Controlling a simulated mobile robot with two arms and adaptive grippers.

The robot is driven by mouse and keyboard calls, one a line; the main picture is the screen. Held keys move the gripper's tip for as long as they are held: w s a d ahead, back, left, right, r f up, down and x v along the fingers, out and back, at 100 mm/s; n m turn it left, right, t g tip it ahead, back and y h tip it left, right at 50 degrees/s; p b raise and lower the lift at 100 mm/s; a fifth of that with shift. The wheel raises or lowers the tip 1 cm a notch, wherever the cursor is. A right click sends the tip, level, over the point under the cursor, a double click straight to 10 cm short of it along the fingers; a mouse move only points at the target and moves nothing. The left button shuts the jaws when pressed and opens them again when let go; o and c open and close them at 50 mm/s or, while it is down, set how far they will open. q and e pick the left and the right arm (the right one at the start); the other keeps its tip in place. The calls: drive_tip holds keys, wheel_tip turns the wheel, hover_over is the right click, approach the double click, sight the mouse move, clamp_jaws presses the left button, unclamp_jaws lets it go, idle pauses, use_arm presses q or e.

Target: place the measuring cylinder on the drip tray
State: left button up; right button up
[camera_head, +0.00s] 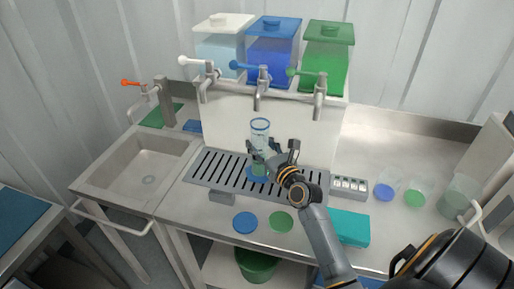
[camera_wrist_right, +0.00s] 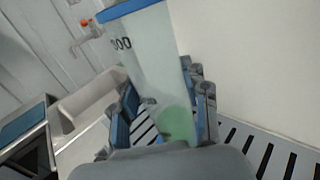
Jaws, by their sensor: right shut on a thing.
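The measuring cylinder (camera_head: 260,132) is clear with a blue rim and stands upright between the fingers of my right gripper (camera_head: 275,150). My left gripper is not in view.
White, blue and green vessels (camera_head: 272,50) with taps (camera_head: 260,95) stand behind the tray. A sink (camera_head: 140,160) is at left. A blue disc (camera_head: 245,222) and a green disc (camera_head: 281,221) lie in front. A teal box (camera_head: 350,228) and clear beakers (camera_head: 460,195) are at right.

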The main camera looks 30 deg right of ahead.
drive_tip(key=shift+w+d, duration=0.15)
drive_tip(key=shift+w, duration=0.85)
drive_tip(key=shift+f, duration=1.75)
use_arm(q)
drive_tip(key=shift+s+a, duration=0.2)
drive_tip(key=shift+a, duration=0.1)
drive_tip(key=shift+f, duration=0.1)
use_arm(e)
drive_tip(key=shift+f, duration=0.1)
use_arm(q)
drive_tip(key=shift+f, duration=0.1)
use_arm(e)
drive_tip(key=o, duration=1.3)
